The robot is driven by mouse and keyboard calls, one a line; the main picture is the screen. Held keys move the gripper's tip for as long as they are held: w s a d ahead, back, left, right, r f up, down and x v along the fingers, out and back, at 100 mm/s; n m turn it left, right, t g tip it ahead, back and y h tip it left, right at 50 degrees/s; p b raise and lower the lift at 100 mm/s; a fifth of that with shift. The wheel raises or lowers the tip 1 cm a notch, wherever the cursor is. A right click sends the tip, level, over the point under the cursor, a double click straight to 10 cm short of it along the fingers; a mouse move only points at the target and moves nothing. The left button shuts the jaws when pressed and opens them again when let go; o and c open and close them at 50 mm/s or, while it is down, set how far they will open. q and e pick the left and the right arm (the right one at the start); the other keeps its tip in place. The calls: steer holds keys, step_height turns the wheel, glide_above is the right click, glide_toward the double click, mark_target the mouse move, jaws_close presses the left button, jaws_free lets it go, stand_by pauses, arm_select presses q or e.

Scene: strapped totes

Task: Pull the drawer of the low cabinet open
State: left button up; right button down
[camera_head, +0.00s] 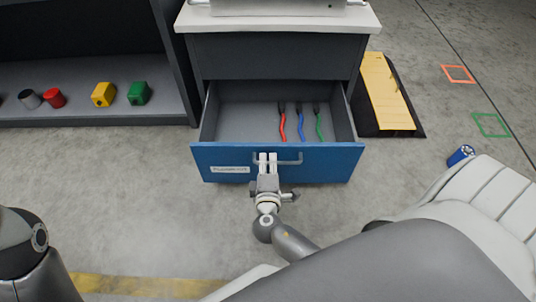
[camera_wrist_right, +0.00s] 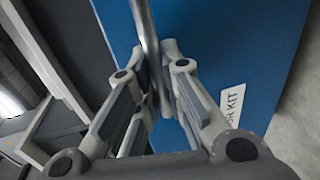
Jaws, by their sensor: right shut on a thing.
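The low cabinet (camera_head: 270,57) stands in the upper middle of the head view with its drawer (camera_head: 245,120) pulled out. The drawer has a blue front (camera_head: 330,165) with a metal bar handle (camera_head: 290,162) and a white label. Inside lie tools with red, blue and green handles. My right gripper (camera_head: 267,160) is at the drawer front, shut on the handle. The right wrist view shows the handle bar (camera_wrist_right: 148,40) between the fingers (camera_wrist_right: 160,95). Of my left arm, only a part shows at the lower left; its gripper is not seen.
A dark shelf (camera_head: 90,75) at the left holds a grey, a red, a yellow and a green item. A yellow board (camera_head: 384,90) on a dark base lies right of the cabinet. A blue can (camera_head: 460,155) is at the right. Floor before the drawer is clear.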

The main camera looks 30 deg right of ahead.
steer(key=shift+s, duration=0.1)
steer(key=c, duration=1.5)
jaws_free()
steer(key=shift+s+a, duration=0.1)
steer(key=shift+a, duration=0.05)
steer(key=v, duration=1.1)
steer(key=shift+s+a, duration=0.15)
steer(key=shift+s, duration=0.2)
